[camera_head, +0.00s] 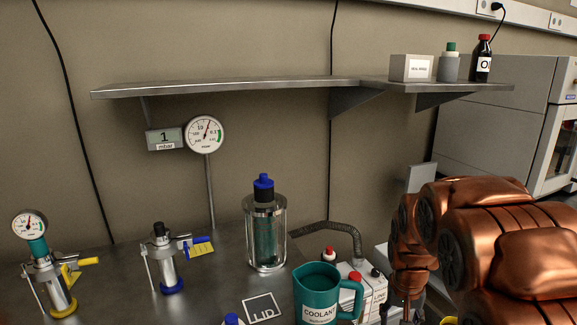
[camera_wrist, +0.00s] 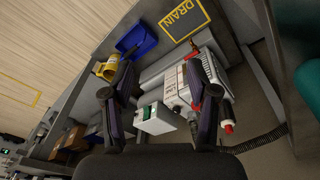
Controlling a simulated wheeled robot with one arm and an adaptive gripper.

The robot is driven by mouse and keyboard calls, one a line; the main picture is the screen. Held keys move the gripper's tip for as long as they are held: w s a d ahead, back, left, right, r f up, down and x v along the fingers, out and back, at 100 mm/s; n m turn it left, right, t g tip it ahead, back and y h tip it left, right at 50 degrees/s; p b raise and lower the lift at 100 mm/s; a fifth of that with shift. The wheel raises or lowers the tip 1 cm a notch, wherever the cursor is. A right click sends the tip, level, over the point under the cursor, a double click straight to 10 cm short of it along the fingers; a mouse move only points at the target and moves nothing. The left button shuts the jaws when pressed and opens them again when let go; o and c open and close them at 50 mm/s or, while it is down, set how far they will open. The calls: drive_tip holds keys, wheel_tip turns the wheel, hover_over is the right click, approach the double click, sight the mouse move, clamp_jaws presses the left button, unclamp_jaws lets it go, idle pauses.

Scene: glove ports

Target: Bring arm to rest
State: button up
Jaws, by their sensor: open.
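My copper-coloured arm (camera_head: 500,240) is bent at the right of the head view, over the right end of the bench. In the wrist view my gripper (camera_wrist: 160,75) has its two dark fingers spread wide, with nothing held between them. Beyond the fingers are a white pump-like unit (camera_wrist: 185,98) with red caps and a small white and green box (camera_wrist: 155,119). I cannot tell how far they are from the fingertips. In the head view the fingers cannot be made out clearly.
A teal COOLANT jug (camera_head: 318,285) stands close left of my arm, near the white unit (camera_head: 365,288). A glass vessel (camera_head: 265,232) with a blue cap stands behind it. A wall shelf (camera_head: 230,87) runs above. A blue bin (camera_wrist: 138,40) and yellow cup (camera_wrist: 107,68) lie beyond my gripper.

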drive_tip(key=s+a+r+n+g, duration=0.1)
drive_tip(key=s+a, duration=0.1)
drive_tip(key=s, duration=0.8)
drive_tip(key=s+a+r+n+g+y, duration=0.1)
drive_tip(key=s+a+g, duration=0.15)
drive_tip(key=s, duration=0.75)
drive_tip(key=s+a+r+n+g, duration=0.1)
drive_tip(key=s+a, duration=0.2)
drive_tip(key=s, duration=0.7)
wheel_tip(320, 180, up, 22)
drive_tip(key=t+p, duration=0.1)
drive_tip(key=p, duration=1.9)
drive_tip(key=shift+s+d+f, duration=0.15)
drive_tip(key=shift+d+f, duration=0.05)
drive_tip(key=shift+f, duration=0.05)
